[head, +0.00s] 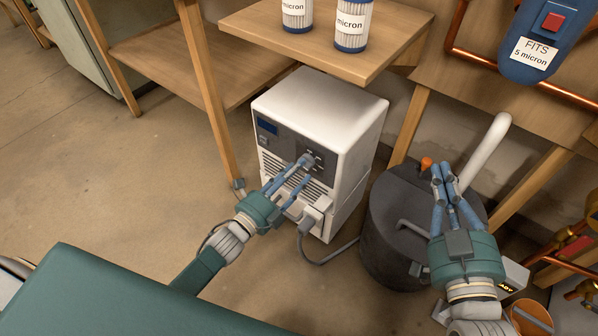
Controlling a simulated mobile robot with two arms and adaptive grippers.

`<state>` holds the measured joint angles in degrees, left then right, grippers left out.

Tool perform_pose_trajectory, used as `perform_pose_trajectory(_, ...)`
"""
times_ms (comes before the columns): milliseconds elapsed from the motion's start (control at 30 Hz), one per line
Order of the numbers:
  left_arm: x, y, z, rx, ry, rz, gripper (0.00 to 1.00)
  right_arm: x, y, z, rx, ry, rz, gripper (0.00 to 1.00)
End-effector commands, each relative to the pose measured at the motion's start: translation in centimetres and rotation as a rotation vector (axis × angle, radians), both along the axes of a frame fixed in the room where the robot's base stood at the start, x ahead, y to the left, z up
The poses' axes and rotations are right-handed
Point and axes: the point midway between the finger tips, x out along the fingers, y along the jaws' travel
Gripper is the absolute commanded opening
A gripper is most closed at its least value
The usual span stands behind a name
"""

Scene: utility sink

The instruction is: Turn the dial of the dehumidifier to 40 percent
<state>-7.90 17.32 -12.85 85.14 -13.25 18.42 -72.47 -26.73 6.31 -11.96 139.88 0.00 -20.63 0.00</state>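The white dehumidifier (335,110) stands on the floor under the wooden shelf. A dark display and grilles show on its front. Its dial (307,159) sits on a dark panel at the upper right of the front. The dial's setting is too small to read. My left gripper (306,172) is in front of the dial, its fingers spread apart. Its upper finger overlaps the lower edge of the dial in the picture, and I cannot tell whether they touch. My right gripper (442,168) is shut and empty, above the dark round bin to the right.
The dark bin (385,230) stands close to the dehumidifier's right. A grey plug and cable (312,217) are at its lower front. The wooden shelf (300,45) with two filter cartridges overhangs the back. Shelf legs stand to either side. The floor at left is clear.

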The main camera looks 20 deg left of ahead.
Motion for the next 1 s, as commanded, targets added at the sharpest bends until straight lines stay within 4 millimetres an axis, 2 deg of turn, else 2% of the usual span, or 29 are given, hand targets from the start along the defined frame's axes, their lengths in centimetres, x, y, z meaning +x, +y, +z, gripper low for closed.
perform_pose_trajectory(200, 1.2, -0.5, 0.0, 0.0, 0.001, -0.001, 0.4, 0.0, 0.2, 1.7, 0.02, -0.073, 0.004, 0.0)
perform_pose_trajectory(500, 1.4, -0.5, 0.0, 0.0, 0.001, -0.001, 0.4, 0.0, 0.2, 2.0, 0.022, -0.083, 0.005, 0.0)
perform_pose_trajectory(700, 1.3, -0.5, 0.0, 0.0, 0.001, -0.001, 0.0, 0.0, 0.2, 1.9, 0.022, -0.082, 0.005, 0.0)
perform_pose_trajectory(1000, 1.3, -0.5, 0.0, -0.018, 0.009, 0.0, 0.0, 0.0, 0.2, 1.7, 0.018, -0.066, 0.004, 0.0)
